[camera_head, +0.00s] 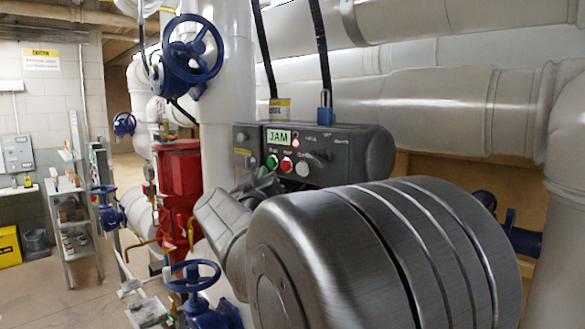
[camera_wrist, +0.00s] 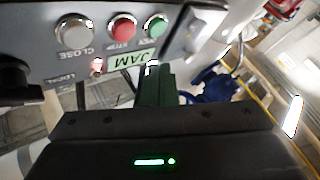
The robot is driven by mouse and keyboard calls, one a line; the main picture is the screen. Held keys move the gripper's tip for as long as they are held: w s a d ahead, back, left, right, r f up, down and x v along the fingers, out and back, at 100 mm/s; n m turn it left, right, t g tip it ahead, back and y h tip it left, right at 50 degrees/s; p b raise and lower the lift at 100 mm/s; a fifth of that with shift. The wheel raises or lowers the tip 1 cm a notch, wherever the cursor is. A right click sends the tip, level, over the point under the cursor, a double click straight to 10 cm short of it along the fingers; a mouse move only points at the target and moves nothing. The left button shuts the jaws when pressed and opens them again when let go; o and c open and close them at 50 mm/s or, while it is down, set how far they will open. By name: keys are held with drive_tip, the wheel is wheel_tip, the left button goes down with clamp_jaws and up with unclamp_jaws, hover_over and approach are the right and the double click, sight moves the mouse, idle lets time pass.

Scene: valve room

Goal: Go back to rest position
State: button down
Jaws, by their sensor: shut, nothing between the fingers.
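The dark control box (camera_head: 335,150) hangs below the large pipes, with a green button (camera_head: 271,162), a red button (camera_head: 287,165), a pale button (camera_head: 303,169) and a lit "JAM" label (camera_head: 279,138). The wrist view shows the same panel upside down, with its green button (camera_wrist: 156,26), red button (camera_wrist: 122,27) and "CLOSE" button (camera_wrist: 75,32). A small red lamp (camera_wrist: 97,65) glows beside "JAM". My gripper (camera_wrist: 157,72) is shut and empty, its fingers close to the green button; I cannot tell if they touch. In the head view my arm hides part of the scene.
A red valve body (camera_head: 178,185) and blue handwheels (camera_head: 192,48) stand left of the box. Another blue handwheel (camera_head: 192,277) is low in front. A shelf (camera_head: 70,200) and a yellow box (camera_head: 9,246) are at far left. Open floor lies between.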

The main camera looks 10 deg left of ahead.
drive_tip(key=shift+w, duration=0.1)
drive_tip(key=s+a, duration=0.1)
drive_tip(key=s, duration=0.1)
drive_tip(key=s+a, duration=0.1)
drive_tip(key=s, duration=0.1)
drive_tip(key=shift+a+r, duration=0.1)
drive_tip(key=shift+a, duration=0.3)
drive_tip(key=shift+w, duration=0.1)
idle(0.4)
